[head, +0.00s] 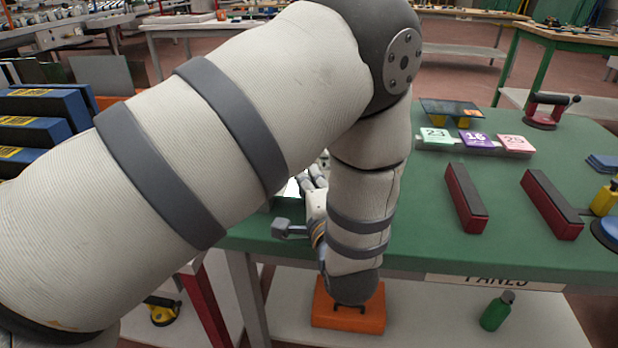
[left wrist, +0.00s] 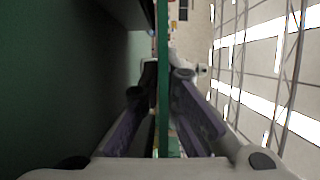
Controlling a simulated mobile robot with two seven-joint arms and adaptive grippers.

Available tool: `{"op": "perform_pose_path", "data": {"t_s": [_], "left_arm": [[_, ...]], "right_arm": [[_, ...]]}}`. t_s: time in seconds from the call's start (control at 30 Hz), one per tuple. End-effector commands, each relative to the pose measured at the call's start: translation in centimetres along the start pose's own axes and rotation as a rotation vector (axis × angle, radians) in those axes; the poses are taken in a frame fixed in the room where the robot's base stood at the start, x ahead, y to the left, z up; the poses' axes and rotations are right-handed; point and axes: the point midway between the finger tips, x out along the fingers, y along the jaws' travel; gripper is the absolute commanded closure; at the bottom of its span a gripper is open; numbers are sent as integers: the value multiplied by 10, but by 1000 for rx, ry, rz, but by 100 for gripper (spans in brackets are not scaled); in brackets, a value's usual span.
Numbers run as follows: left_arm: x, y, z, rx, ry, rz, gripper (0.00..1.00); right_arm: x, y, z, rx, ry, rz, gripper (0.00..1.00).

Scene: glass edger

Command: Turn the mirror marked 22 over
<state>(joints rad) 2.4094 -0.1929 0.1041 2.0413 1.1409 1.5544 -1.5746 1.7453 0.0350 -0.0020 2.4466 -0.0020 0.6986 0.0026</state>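My left arm crosses the head view, and my left gripper (head: 303,183) is beside the left end of the green bench, partly hidden by my forearm. A bright sliver of a pane (head: 288,192), likely the mirror, shows next to it. In the left wrist view a thin green-edged pane (left wrist: 162,50) runs edge-on between the two fingers of my left gripper (left wrist: 163,76). Both fingertips lie close against it, one on each side, and appear shut on it. No number 22 can be read, and most of the pane is hidden. My right gripper is not in view.
An orange box (head: 348,313) and green bottle (head: 496,312) are below. Blue racks (head: 42,115) stand left.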

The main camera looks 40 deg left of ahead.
Motion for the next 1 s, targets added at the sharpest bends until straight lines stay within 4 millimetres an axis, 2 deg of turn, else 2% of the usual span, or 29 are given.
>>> {"op": "perform_pose_path", "data": {"t_s": [0.8, 0.9, 1.0], "left_arm": [[0, 8, 0, -1, 0, -3, 100], [0, 7, 0, -2, 0, -3, 74], [0, 8, 0, -1, 0, -2, 72]], "right_arm": [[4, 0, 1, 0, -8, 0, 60], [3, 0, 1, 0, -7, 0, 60], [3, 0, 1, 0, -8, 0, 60]]}}
